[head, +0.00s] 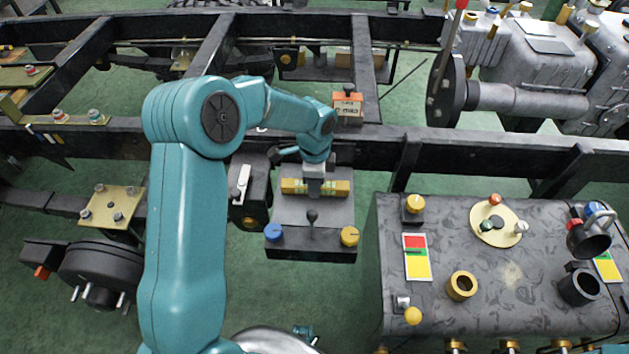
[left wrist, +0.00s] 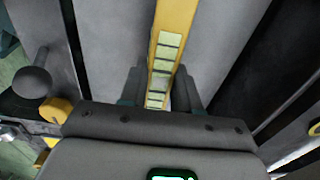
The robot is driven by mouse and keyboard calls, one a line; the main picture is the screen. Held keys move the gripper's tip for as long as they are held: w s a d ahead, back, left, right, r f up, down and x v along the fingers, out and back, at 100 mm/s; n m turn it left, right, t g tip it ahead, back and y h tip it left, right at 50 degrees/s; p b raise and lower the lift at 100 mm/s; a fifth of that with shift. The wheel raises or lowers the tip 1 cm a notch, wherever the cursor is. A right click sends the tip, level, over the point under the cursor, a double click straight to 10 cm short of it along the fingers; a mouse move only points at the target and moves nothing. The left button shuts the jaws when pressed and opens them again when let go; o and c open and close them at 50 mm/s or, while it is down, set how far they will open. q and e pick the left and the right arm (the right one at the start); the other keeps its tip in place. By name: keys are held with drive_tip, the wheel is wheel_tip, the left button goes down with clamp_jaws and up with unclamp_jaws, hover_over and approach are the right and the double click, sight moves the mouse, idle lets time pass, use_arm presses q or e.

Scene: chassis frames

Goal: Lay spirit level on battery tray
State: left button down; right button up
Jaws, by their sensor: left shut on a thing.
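The spirit level (head: 335,188) is a yellow bar lying crosswise in the head view. My left gripper (head: 314,184) is shut on its middle from above. In the left wrist view the level (left wrist: 178,22), with several pale windows, runs between the fingers of my left gripper (left wrist: 160,88). The battery tray (head: 285,213) is a grey plate with a dark front, directly under the level. The level is over its back part; whether it touches the plate I cannot tell. My right gripper is not in view.
A blue knob (head: 273,232), a black lever (head: 312,218) and a yellow knob (head: 349,236) stand along the tray's front. A dark chassis rail (head: 470,148) runs behind. An orange box (head: 347,106) sits on it. A dark tank (head: 450,240) stands right.

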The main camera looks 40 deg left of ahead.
use_arm(q)
drive_tip(key=shift+f, duration=0.4)
drive_tip(key=c, duration=0.7)
unclamp_jaws()
drive_tip(key=shift+c, duration=0.2)
wheel_tip(320, 180, up, 16)
drive_tip(key=p, duration=0.3)
drive_tip(key=shift+r, duration=0.25)
